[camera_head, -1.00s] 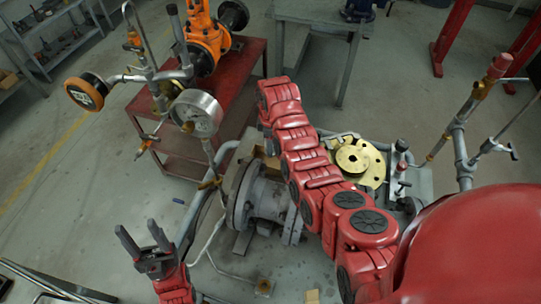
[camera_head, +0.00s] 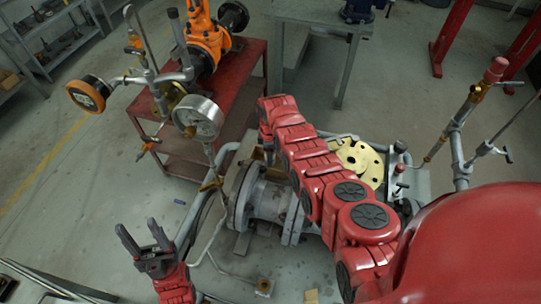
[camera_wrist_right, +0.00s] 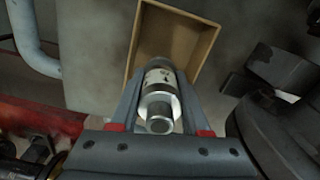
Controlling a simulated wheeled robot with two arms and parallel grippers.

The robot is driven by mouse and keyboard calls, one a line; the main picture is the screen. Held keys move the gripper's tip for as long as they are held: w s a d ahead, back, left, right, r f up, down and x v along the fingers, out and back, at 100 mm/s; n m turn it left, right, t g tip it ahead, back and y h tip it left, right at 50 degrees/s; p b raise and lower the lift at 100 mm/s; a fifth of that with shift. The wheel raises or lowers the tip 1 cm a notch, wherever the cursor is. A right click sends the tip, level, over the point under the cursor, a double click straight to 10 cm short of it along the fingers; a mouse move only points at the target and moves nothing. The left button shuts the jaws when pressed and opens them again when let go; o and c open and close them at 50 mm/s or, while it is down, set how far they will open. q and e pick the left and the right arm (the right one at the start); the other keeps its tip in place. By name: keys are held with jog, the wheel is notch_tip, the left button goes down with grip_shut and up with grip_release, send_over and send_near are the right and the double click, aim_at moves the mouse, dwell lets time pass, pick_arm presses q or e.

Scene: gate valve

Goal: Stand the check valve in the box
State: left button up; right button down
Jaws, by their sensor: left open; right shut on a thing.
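The check valve (camera_wrist_right: 160,108) is a silver metal cylinder with a pale marked band and a narrower near end. In the right wrist view my right gripper (camera_wrist_right: 161,75) is shut on it, with a finger along each side. The open brown box (camera_wrist_right: 206,48) lies beyond the valve. The valve's far end overlaps the box opening; I cannot tell its height or whether it touches. My left gripper (camera_head: 136,226) is open and empty at the lower left.
A gauge (camera_head: 197,117) on pipework stands left of my right arm. A grey flanged pipe (camera_head: 265,200) and a yellow disc (camera_head: 360,160) lie near the arm. A red bench (camera_head: 170,130) carries an orange valve (camera_head: 206,35). Open floor (camera_head: 60,200) is at left.

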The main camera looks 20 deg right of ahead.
jog(key=shift+f, duration=0.15)
jog(key=c, duration=0.7)
grip_release()
jog(key=shift+o, duration=0.2)
jog(key=shift+r, duration=0.25)
notch_tip(320, 180, up, 9)
jog(key=b, duration=0.2)
jog(key=shift+f+b, duration=0.15)
jog(key=shift+b, duration=0.15)
notch_tip(320, 180, up, 2)
jog(key=shift+p, duration=0.8)
jog(key=shift+s+r, duration=0.1)
jog(key=shift+r, duration=0.5)
